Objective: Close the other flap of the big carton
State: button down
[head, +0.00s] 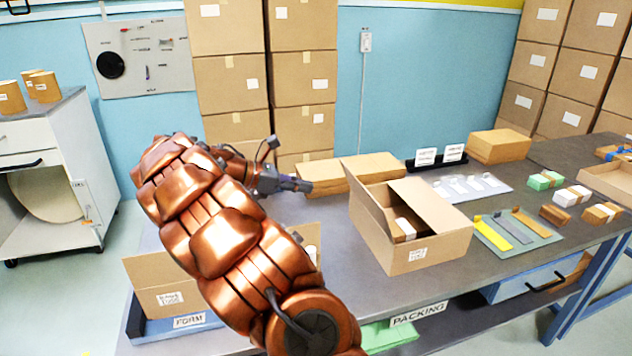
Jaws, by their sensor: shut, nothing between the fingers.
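The big carton (432,253) stands on the grey table right of centre, with a white label on its front. One flap (432,205) lies over the right part of its top. The left side panel or flap (370,228) stands raised at a slant, leaving a gap on the left. Wrapped items (404,228) show inside through this gap. My gripper (304,186) is shut and empty. It is left of the carton's far left corner, apart from it in the picture, in front of a closed carton. My copper arm reaches up from the bottom.
Closed flat cartons (372,166) lie behind the big carton. Another open carton (165,285) is partly hidden by my arm at lower left. A mat with coloured strips (518,235) and small packets (545,180) lie to the right. Stacked boxes (303,80) line the wall.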

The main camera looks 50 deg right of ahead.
aim_at(361, 187)
jog(key=x, duration=0.3)
jog(key=r+p+x, duration=0.1)
jog(key=x, duration=0.3)
jog(key=r+x, duration=0.1)
jog(key=x, duration=0.3)
jog(key=shift+s+d+p, duration=0.3)
jog(key=shift+s+d, duration=0.05)
jog(key=shift+s, duration=0.05)
jog(key=shift+s+d+r, duration=0.1)
jog(key=shift+s+d, duration=0.15)
jog(key=shift+d, duration=0.2)
jog(key=shift+r+p, duration=0.2)
jog(key=shift+p, duration=0.2)
